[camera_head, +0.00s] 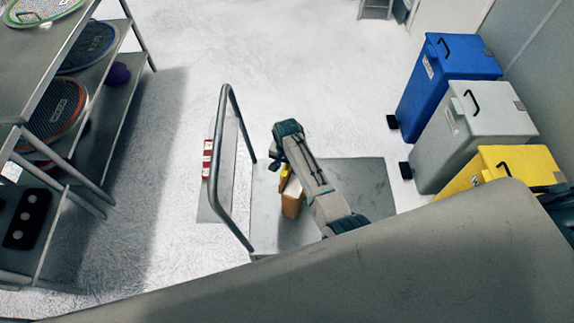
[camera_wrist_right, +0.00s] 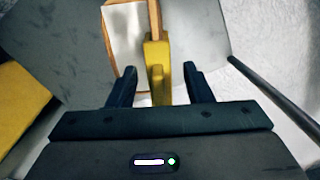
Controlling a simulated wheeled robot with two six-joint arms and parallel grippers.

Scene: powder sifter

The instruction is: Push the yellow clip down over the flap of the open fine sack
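The yellow clip (camera_wrist_right: 157,55) sits at the end of the brown upper edge of the open fine sack (camera_wrist_right: 108,35) in the right wrist view. The sack's pale inside shows left of that edge. My right gripper (camera_wrist_right: 160,75) is open, with one finger on each side of the clip and a gap on both sides. In the head view the orange-brown sack (camera_head: 292,198) stands on the cart below my right wrist, with a bit of the yellow clip (camera_head: 284,178) above it. The right fingertips are hidden there. My left gripper is not in view.
The grey cart platform (camera_head: 370,180) has a tall push handle (camera_head: 222,150) on its left. Blue (camera_head: 450,85), grey (camera_head: 465,135) and yellow (camera_head: 480,185) bins stand at right. A metal shelf (camera_head: 110,120) with sieves stands at left.

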